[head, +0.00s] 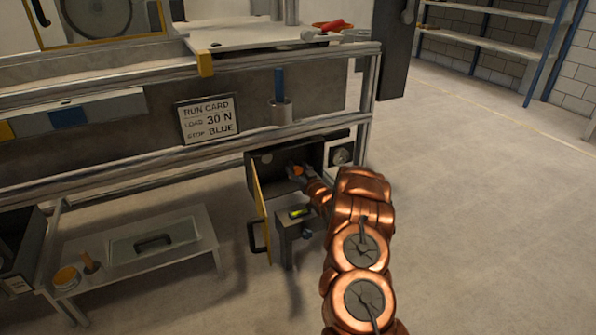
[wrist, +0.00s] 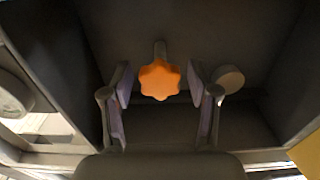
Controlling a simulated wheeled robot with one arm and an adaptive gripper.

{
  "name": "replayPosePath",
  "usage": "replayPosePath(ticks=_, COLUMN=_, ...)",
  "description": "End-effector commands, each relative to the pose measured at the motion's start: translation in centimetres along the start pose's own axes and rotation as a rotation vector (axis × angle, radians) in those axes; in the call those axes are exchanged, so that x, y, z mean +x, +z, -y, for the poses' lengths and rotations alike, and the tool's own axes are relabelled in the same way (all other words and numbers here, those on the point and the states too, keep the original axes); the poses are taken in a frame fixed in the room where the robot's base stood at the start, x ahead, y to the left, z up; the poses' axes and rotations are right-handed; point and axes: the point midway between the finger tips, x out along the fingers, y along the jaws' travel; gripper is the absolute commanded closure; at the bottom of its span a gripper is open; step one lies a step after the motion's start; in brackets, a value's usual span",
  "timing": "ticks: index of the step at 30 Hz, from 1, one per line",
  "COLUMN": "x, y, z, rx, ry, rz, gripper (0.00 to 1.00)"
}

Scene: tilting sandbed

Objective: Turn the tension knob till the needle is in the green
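The orange lobed tension knob (wrist: 160,79) sits inside an open dark box (head: 262,178); a bit of the knob shows in the head view (head: 298,171). In the wrist view my gripper (wrist: 159,88) is open, with one finger on each side of the knob and a visible gap on both sides. My arm reaches into the box from the front right in the head view. A round dial (head: 342,155) is on the box's front, right of the opening. Its needle and any green band are too small to read.
The box's yellow-edged door (head: 262,220) hangs open at the left. A small grey stand (head: 288,226) with a green-yellow item is below the opening. A run card (head: 208,118) reads 30 N, stop blue. A low bench (head: 180,262) stands left; floor at right is clear.

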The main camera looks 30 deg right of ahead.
Motion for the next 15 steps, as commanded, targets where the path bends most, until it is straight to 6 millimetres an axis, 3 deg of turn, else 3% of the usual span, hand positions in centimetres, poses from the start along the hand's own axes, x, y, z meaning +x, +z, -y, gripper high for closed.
replayPosePath(ticks=1, x=-0.01, y=0.01, z=-0.01, rx=0.000, ry=0.000, rz=0.000, gripper=0.49)
replayPosePath(ticks=15, x=-0.01, y=-0.02, z=-0.04, rx=0.000, ry=0.001, rz=0.000, gripper=0.95)
